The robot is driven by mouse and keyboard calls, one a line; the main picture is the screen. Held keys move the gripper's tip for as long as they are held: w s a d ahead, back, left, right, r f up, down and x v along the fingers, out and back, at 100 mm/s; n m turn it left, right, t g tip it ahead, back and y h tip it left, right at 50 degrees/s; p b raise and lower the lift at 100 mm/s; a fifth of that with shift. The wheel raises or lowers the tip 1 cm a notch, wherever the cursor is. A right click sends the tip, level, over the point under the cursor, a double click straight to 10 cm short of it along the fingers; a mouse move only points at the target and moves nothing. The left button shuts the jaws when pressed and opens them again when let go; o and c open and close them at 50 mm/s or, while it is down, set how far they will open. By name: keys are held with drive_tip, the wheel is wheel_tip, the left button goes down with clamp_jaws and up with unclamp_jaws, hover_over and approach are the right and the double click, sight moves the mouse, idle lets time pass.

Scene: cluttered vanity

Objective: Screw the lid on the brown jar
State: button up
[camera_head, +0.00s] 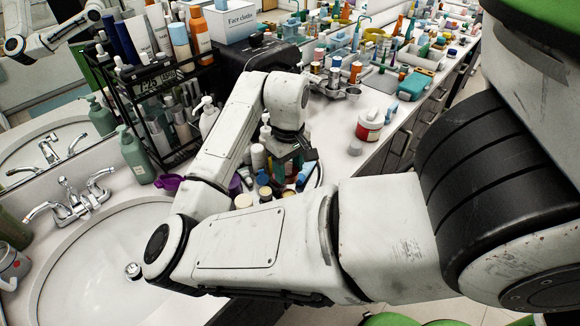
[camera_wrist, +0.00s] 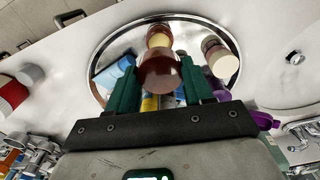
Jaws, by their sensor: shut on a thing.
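My gripper (camera_wrist: 158,90) has green fingers closed on a round, glossy red-brown piece (camera_wrist: 158,75), possibly the lid. In the head view my gripper (camera_head: 288,172) points down over the tray, and what it holds is hidden. Just past the held piece in the wrist view is a brown jar (camera_wrist: 160,29) with a cream top face, partly covered by the piece. I cannot tell whether they touch. A similar jar (camera_wrist: 222,62) with a cream top stands to the right on the round mirrored tray (camera_wrist: 103,54).
Blue and yellow items lie on the tray under the fingers. A purple cup (camera_head: 170,182) is left of the tray, near the sink (camera_head: 90,270). A black rack (camera_head: 160,90) holds bottles behind.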

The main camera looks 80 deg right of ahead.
sight(289, 195)
drive_tip(key=shift+p, duration=0.35)
drive_tip(key=shift+f+b, duration=1.75)
drive_tip(key=shift+f, duration=1.25)
drive_tip(key=shift+r, duration=0.25)
drive_tip(key=shift+p, duration=0.8)
drive_tip(key=shift+f+b, duration=0.6)
drive_tip(key=shift+f, duration=0.95)
drive_tip(key=shift+p, duration=0.55)
drive_tip(key=shift+r+p, duration=0.3)
drive_tip(key=shift+p, duration=0.25)
